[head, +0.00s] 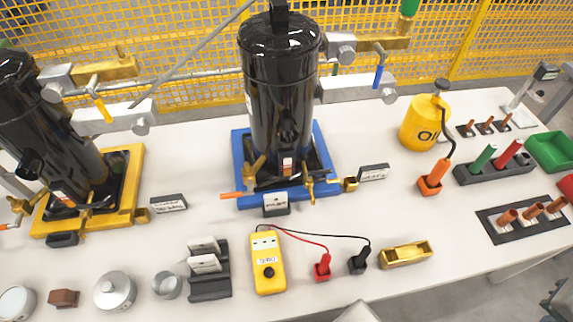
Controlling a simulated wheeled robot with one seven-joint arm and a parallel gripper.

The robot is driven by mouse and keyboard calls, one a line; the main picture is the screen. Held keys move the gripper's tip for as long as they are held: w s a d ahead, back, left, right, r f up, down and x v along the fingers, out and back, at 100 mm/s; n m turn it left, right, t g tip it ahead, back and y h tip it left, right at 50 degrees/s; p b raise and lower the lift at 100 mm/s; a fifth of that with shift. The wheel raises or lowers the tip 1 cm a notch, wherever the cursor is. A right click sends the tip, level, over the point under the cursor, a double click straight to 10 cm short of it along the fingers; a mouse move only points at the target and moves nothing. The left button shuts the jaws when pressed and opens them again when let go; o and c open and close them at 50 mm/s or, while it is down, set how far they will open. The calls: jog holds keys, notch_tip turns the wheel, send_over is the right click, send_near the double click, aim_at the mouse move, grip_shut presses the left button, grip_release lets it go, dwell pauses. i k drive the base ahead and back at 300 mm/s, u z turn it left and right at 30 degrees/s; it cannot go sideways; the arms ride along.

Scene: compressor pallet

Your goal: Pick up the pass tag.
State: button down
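Two white tags with dark edges stand in a black slotted rack (211,287) near the front of the table. The rear tag (204,245) and the front tag (205,264) both lean back slightly. Their print is too small to read, so I cannot tell which is the pass tag. My gripper is not clearly visible in the head view.
A yellow meter (267,262) with red and black probes stands just right of the rack; a small metal cup (167,285) is close on its left. Black compressors on a blue base (240,155) and a yellow base (128,165) stand behind. A yellow oil can (420,127) is farther right.

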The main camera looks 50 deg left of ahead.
aim_at(277, 202)
jog(key=u, duration=2.4)
jog(key=k, duration=0.6)
jog(key=u, duration=0.4)
jog(key=i, duration=1.05)
jog(key=z, duration=0.7)
